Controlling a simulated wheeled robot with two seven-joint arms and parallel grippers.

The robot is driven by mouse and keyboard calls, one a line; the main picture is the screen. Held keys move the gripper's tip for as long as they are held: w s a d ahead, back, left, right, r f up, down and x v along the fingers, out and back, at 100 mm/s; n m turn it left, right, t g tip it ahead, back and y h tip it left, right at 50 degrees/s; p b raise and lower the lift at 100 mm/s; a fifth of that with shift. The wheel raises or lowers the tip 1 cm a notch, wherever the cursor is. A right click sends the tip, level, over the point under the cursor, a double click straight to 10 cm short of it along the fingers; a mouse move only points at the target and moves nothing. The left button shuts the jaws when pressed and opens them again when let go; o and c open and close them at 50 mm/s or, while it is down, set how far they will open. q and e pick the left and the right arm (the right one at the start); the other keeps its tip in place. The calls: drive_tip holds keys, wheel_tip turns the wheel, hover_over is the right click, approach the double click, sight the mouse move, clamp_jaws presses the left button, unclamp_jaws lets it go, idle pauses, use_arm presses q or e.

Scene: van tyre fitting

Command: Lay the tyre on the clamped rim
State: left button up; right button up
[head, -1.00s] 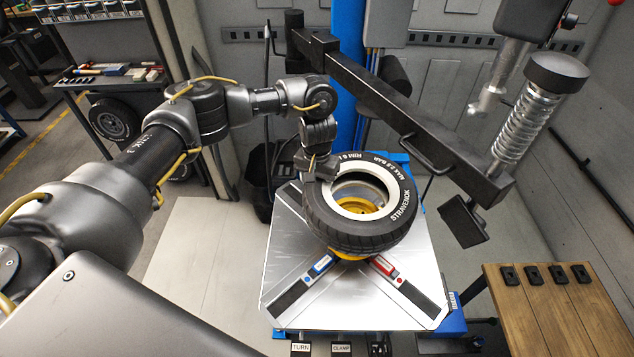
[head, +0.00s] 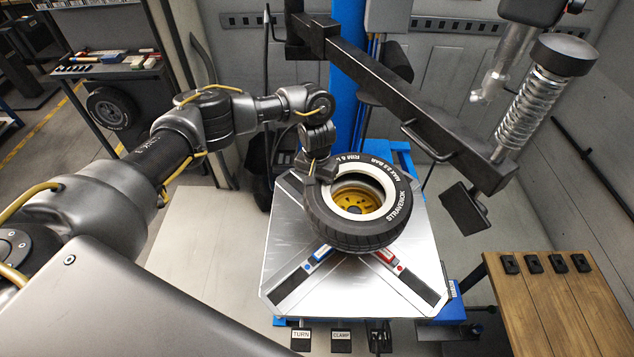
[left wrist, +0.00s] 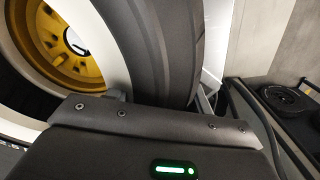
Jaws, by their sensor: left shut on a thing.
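The black tyre (head: 400,215) with white lettering lies roughly flat over the yellow rim (head: 357,203) on the steel clamping table (head: 290,225). The rim shows through the tyre's hole; I cannot tell whether the tyre touches it all round. My left gripper (head: 322,172) is shut on the tyre's wall at its back left. The left wrist view shows the tyre's tread (left wrist: 165,45), the yellow rim (left wrist: 60,45) inside it and the gripper body (left wrist: 150,130) close against the tyre. Its fingertips are hidden. My right gripper is not in view.
A black swing arm (head: 410,110) with a spring column (head: 530,105) passes behind and right of the table. A wooden bench (head: 560,300) stands at the lower right. TURN (head: 301,335) and CLAMP (head: 341,335) pedals sit below the table. Another wheel (head: 112,108) hangs at the left.

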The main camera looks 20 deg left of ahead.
use_arm(q)
drive_tip(key=shift+w, duration=0.1)
drive_tip(key=o, duration=1.5)
drive_tip(key=shift+r, duration=0.1)
drive_tip(key=shift+o, duration=0.7)
wheel_tip(320, 180, up, 11)
drive_tip(key=shift+f, duration=0.15)
